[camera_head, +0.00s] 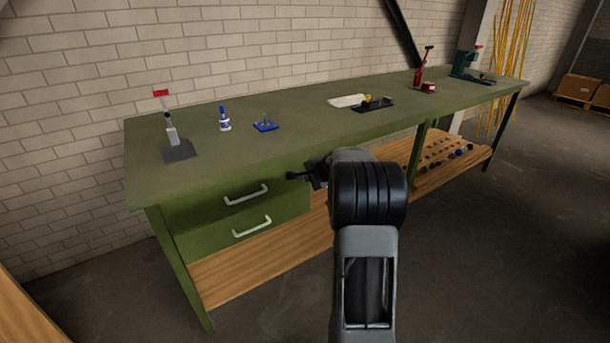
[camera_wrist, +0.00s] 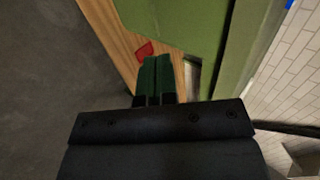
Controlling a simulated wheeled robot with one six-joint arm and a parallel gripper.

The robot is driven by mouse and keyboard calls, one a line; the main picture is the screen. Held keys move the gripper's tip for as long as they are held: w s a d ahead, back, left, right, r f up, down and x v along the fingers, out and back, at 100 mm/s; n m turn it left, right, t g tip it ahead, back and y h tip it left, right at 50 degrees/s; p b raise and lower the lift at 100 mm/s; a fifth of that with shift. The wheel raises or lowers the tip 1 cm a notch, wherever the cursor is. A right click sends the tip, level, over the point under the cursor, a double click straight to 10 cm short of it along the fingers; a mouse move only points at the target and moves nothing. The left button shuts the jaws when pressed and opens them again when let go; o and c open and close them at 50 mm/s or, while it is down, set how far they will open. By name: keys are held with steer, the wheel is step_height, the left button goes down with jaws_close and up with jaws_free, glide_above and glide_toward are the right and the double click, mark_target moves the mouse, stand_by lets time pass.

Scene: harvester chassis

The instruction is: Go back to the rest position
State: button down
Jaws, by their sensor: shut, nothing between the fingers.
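My gripper (camera_head: 296,176) shows in the head view at the end of my arm, in front of the green workbench (camera_head: 215,171) and just right of its two drawers. It is below the level of the bench top. In the wrist view my gripper (camera_wrist: 157,62) has its dark green fingers together, with nothing held between them. The upper drawer (camera_head: 246,194) and the lower drawer (camera_head: 252,227) have white handles and look shut. My arm hides part of the bench front and the wooden lower shelf (camera_head: 255,268).
On the bench top are a grey stand with a red top (camera_head: 172,135), a blue-and-white bottle (camera_head: 224,119), a blue part (camera_head: 265,126), a black tray (camera_head: 373,104), a red tool (camera_head: 420,72) and a green machine (camera_head: 467,66). Open floor (camera_head: 480,260) lies at the right.

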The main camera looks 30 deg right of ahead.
steer(key=shift+s+r, duration=0.2)
steer(key=shift+s, duration=0.1)
steer(key=s+a+n+g+y+p, duration=0.2)
steer(key=s+a+n+g+p, duration=0.25)
steer(key=s+a+n, duration=0.55)
steer(key=s+a+r+n+g+h+p, duration=0.1)
steer(key=s+a+r+n+p, duration=0.7)
steer(key=s+a+r, duration=0.8)
steer(key=shift+s+r+h+p, duration=0.3)
steer(key=shift+s+h+p, duration=0.2)
steer(key=shift+s+p, duration=0.55)
steer(key=shift+w, duration=0.15)
